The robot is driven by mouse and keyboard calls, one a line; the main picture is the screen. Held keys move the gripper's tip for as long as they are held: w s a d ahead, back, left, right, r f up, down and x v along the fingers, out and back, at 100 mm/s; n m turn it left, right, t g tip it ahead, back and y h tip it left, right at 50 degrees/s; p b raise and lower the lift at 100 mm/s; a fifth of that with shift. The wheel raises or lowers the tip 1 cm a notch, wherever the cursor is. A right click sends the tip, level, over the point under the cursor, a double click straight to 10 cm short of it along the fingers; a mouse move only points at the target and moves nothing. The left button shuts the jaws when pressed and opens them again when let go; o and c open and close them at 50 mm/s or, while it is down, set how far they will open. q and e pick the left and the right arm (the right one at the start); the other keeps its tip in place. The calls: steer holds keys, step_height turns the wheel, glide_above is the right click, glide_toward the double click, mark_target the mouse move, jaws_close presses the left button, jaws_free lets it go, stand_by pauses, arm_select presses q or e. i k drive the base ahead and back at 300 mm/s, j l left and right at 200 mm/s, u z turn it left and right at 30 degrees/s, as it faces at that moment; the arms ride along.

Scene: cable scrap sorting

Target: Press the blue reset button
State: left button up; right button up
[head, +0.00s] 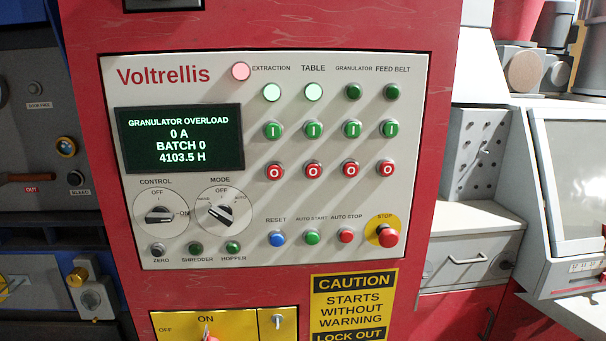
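The blue reset button (278,239) is in the bottom row of a light grey control panel (330,215), under the label RESET. It is left of the green auto start button (312,237) and the red auto stop button (346,236). The dark display (180,138) reads GRANULATOR OVERLOAD, 0 A, BATCH 0, 4103.5 H. A pinkish lamp (240,71) at the top is lit, and the extraction lamp (271,92) and table lamp (314,92) glow pale green. Neither of my grippers shows in the head view.
A red emergency stop (388,237) on a yellow disc sits at the panel's lower right. Rows of green start buttons (312,130) and red stop buttons (308,169) are above. A yellow switch plate (240,318) and caution sign (352,308) are below. Nothing blocks the panel.

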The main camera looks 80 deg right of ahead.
mark_target(275, 240)
steer(key=z, duration=2.45)
